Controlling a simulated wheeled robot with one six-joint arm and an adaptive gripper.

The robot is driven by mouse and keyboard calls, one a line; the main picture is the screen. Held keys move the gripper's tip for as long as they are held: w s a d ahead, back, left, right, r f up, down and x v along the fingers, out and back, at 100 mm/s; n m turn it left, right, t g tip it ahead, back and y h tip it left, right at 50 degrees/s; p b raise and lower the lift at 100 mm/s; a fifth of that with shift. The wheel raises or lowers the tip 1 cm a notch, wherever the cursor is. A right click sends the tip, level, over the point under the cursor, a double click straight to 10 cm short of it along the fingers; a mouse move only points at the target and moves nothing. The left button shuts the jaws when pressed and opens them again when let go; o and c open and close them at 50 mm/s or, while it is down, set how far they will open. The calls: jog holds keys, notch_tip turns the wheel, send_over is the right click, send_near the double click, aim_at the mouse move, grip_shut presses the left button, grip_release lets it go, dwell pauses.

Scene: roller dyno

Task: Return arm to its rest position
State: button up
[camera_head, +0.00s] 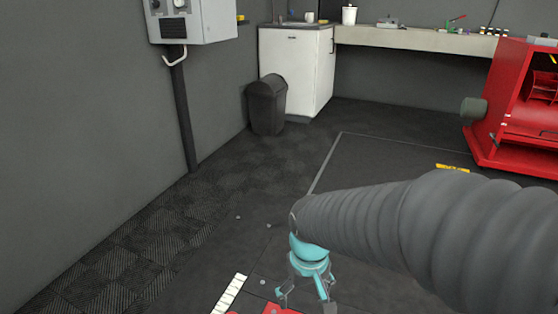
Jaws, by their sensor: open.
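My gripper (305,290) is at the lower middle of the head view, at the end of my grey, ribbed-sleeved arm. It is turquoise and grey and points down. Its fingers are spread open, and I see nothing between them. The arm reaches in from the right edge across the lower right of the view. The lowest parts of the gripper are close to the bottom edge of the frame.
A red machine (510,110) stands at the right. A white cabinet (295,70) and a long bench (420,40) line the back. A dark bin (267,105) stands beside the cabinet. A grey wall box (195,18) hangs at the left. The middle floor is clear.

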jog(key=s+d+r+m+t+p, duration=0.1)
jog(key=s+d+r+t, duration=0.1)
jog(key=s+d+r, duration=0.2)
jog(key=s+d+r+m+t+p, duration=0.2)
jog(key=d+r, duration=0.4)
jog(key=r, duration=0.5)
jog(key=shift+s+d+t+p, duration=0.3)
jog(key=shift+s+t, duration=0.2)
jog(key=shift+s, duration=0.45)
jog(key=shift+r, duration=0.5)
